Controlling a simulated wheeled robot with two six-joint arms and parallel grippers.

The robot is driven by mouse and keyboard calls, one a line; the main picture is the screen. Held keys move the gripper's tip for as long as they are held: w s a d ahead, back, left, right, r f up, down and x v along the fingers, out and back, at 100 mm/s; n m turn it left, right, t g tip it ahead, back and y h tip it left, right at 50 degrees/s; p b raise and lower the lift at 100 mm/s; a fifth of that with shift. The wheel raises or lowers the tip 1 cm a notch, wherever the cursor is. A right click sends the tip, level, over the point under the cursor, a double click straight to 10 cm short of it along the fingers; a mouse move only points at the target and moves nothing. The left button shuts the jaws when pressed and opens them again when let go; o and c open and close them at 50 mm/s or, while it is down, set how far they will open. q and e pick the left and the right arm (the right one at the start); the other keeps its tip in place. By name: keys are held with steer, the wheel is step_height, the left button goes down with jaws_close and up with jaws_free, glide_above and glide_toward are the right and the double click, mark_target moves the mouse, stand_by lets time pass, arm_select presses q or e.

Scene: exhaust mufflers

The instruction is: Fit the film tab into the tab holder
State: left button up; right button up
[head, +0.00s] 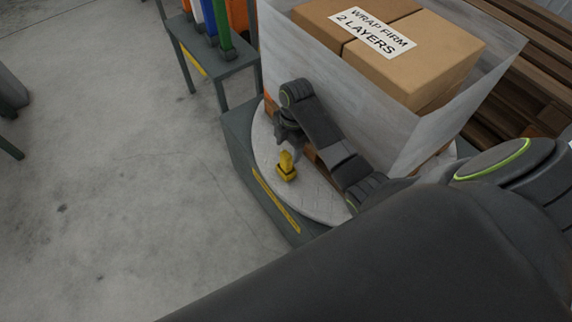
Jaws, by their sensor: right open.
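A small yellow block-like piece (286,167), which looks like the tab holder, stands on the round grey turntable (269,153) near its left edge. My right gripper (290,147) is just above and behind it, beside the wrapped load. It is open; whether it touches the yellow piece cannot be told. Pale translucent film (300,62) wraps the boxes. I cannot make out the film tab; it may be hidden by my arm and gripper. My left gripper is out of view.
Cardboard boxes (436,62) with a "WRAP FIRM 2 LAYERS" label sit inside the film. A dark stand (238,62) with coloured upright rolls is at the back left. Wooden pallets (519,95) are stacked at right. The concrete floor at left is mostly clear.

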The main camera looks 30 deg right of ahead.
mark_target(286, 154)
steer(key=f, duration=0.3)
steer(key=a+f+b, duration=0.1)
steer(key=f, duration=0.1)
steer(key=shift+s, duration=0.1)
steer(key=shift+f, duration=0.2)
steer(key=c, duration=0.5)
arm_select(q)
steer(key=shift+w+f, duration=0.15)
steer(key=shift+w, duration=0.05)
arm_select(e)
steer(key=c, duration=0.6)
steer(key=shift+r, duration=0.1)
